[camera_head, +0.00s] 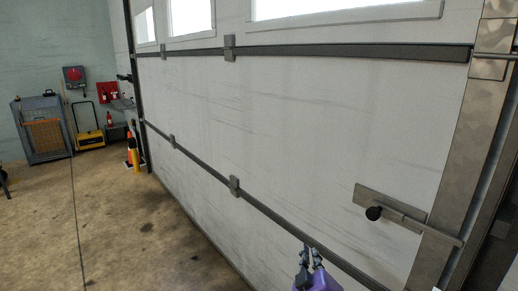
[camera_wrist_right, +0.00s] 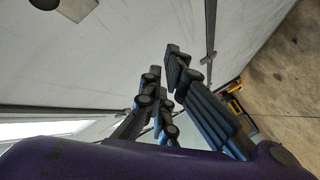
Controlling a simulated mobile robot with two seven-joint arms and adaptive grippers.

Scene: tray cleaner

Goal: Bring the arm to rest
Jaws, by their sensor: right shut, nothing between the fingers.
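My right gripper (camera_head: 311,253) shows at the bottom of the head view, purple with dark fingers pointing up, in front of the lower part of a white sectional door. In the right wrist view its dark jointed fingers (camera_wrist_right: 163,72) reach away from the purple housing. The gripper is shut, with nothing held. My left gripper is not in view.
The white door (camera_head: 300,120) fills much of the head view, crossed by dark rails. A metal latch with a black knob (camera_head: 374,213) sticks out at right. A grey cart (camera_head: 40,130) and a yellow cart (camera_head: 88,125) stand far left. The concrete floor (camera_head: 120,220) at left is largely clear.

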